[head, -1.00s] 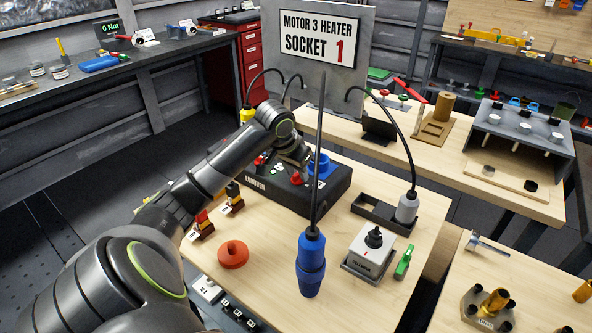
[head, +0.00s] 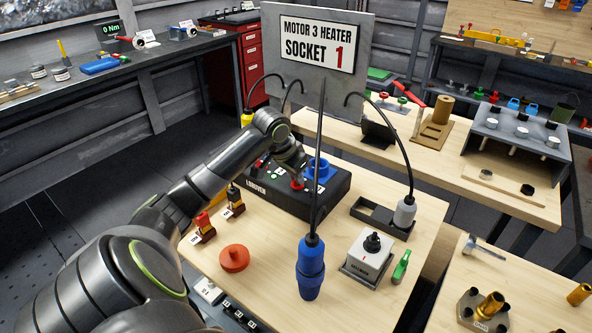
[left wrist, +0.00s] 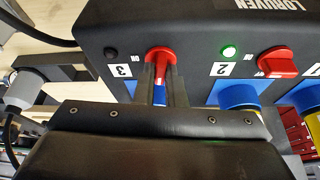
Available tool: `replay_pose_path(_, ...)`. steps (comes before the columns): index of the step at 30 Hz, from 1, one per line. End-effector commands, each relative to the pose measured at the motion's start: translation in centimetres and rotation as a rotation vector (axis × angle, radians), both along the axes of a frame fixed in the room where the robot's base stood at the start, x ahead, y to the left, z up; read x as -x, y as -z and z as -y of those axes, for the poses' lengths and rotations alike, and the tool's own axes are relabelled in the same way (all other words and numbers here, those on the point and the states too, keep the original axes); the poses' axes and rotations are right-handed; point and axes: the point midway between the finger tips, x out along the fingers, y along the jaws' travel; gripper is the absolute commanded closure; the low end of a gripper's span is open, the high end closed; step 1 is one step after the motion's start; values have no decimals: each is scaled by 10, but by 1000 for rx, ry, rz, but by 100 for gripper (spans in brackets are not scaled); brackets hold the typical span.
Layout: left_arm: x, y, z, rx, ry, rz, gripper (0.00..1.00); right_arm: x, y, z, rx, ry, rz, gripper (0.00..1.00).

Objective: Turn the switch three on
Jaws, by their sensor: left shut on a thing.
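The black LORUVEN switch box (head: 283,207) stands on the near wooden table. In the left wrist view, the red switch three knob (left wrist: 160,54) sits beside an upside-down "3" label, with its handle pointing down the picture. The lamp (left wrist: 110,54) by it is dark. The red switch two knob (left wrist: 278,62) lies crosswise, and its lamp (left wrist: 228,51) glows green. My left gripper (left wrist: 163,78) is shut on the switch three knob, its fingers on either side of the handle. In the head view, my left gripper (head: 298,170) covers part of the box top. My right gripper is not in view.
A blue plug (head: 311,265) with an upright cable stands in front of the box. A sign (head: 318,42) reading "Motor 3 heater socket 1" rises behind. A grey-white unit (head: 368,258), a red round cap (head: 234,256) and a dark holder (head: 372,217) are nearby.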

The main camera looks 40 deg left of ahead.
Motion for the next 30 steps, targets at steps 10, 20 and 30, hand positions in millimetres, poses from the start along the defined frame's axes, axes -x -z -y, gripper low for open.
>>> replay_pose_path(10, -1, -5, -2, 2, 308, -1, 100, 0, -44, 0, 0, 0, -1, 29)
replay_pose_path(20, -2, -2, -4, 2, 622, 1, 100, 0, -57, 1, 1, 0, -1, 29)
replay_pose_path(30, -4, 0, -5, 2, 945, 2, 100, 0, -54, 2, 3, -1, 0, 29)
